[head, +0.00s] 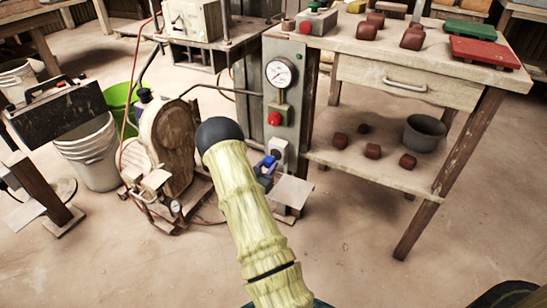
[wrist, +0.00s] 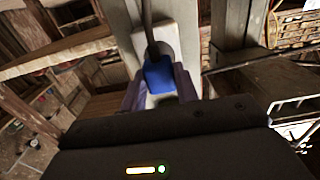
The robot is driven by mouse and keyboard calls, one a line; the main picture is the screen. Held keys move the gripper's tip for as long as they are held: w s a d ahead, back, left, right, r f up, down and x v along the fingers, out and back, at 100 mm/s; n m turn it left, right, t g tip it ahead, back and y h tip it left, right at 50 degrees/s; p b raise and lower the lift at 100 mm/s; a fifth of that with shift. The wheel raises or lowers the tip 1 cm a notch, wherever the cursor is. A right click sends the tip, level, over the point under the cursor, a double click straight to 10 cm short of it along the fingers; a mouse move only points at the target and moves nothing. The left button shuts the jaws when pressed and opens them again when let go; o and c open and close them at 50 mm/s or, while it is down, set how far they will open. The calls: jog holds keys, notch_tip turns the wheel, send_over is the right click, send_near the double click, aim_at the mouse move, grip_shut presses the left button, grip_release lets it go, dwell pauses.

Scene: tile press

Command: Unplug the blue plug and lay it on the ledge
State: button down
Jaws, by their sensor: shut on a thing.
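The blue plug (head: 269,160) is in front of the pale socket plate (head: 280,148) on the grey post. In the wrist view the blue plug (wrist: 158,77) shows close up, with a dark cord (wrist: 148,30) rising from it and the white plate (wrist: 180,50) behind. My gripper (head: 265,169) is at the plug, its purple-grey fingers (wrist: 158,88) on either side and shut on it. Whether the plug's pins are in the socket is hidden. The ledge (head: 292,191) is a small pale plate low on the post, just below and right of my gripper, and looks bare.
A gauge (head: 280,72) and a red button (head: 274,118) are on the post above. A workbench (head: 400,50) with a lower shelf (head: 350,160) stands to the right. A pump-like machine (head: 168,145) stands close on the left. The floor in front is clear.

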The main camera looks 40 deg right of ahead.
jog(key=shift+v, duration=1.35)
jog(key=a+r+n+t+y+p, duration=0.3)
jog(key=a+r+p, duration=0.1)
jog(key=a, duration=0.6)
jog(key=w+a+r+n+t+y+p, duration=0.1)
jog(key=a+r+n+t+y+p, duration=0.2)
jog(key=a, duration=0.7)
jog(key=w+a+r+n+t+y+p, duration=0.1)
jog(key=a+r+n+t+y+p, duration=0.3)
jog(key=a, duration=0.5)
jog(key=shift+w+a+r+y+p, duration=0.15)
jog(key=shift+a+r+y+p, duration=0.25)
jog(key=shift+r+y+p, duration=0.25)
jog(key=shift+a, duration=0.1)
